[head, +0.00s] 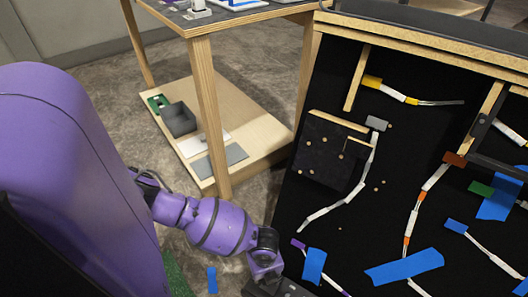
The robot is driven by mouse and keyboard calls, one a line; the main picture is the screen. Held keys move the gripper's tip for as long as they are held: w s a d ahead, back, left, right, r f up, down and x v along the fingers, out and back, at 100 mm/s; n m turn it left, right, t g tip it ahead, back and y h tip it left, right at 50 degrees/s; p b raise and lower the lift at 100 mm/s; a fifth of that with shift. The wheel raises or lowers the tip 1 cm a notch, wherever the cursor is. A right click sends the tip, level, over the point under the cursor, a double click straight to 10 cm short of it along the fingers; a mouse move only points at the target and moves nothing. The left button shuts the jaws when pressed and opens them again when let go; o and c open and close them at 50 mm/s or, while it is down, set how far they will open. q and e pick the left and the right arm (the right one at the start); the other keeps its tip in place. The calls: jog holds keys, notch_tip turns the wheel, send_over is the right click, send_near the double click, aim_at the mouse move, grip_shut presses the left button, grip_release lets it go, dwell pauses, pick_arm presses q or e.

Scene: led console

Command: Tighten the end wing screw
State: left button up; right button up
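The console panel (345,225) is a large black board with a wooden frame, filling the right half of the head view. No wing screw can be made out on it; it may be hidden or too small to see. My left arm comes in from the left, and my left gripper (277,287) is at the bottom edge, close to the panel's lower left side. Its fingers are cut off or too dark to tell whether they are open or shut. My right gripper is not in view.
Taped cable bundles, blue tape (405,267) and a dark square plate (326,152) are on the panel. A wooden table (205,100) stands behind, with a grey bin (179,120) on its lower shelf. Bare floor (262,195) lies between table and panel.

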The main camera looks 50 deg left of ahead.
pick_arm(q)
jog(key=n, duration=0.6)
jog(key=shift+s+f, duration=0.1)
jog(key=shift+f, duration=0.3)
notch_tip(320, 180, down, 2)
jog(key=shift+f+b, duration=0.1)
jog(key=shift+b, duration=0.5)
jog(key=shift+f, duration=0.35)
jog(key=shift+f+b, duration=0.5)
jog(key=shift+f, duration=0.05)
jog(key=shift+c, duration=0.5)
grip_shut()
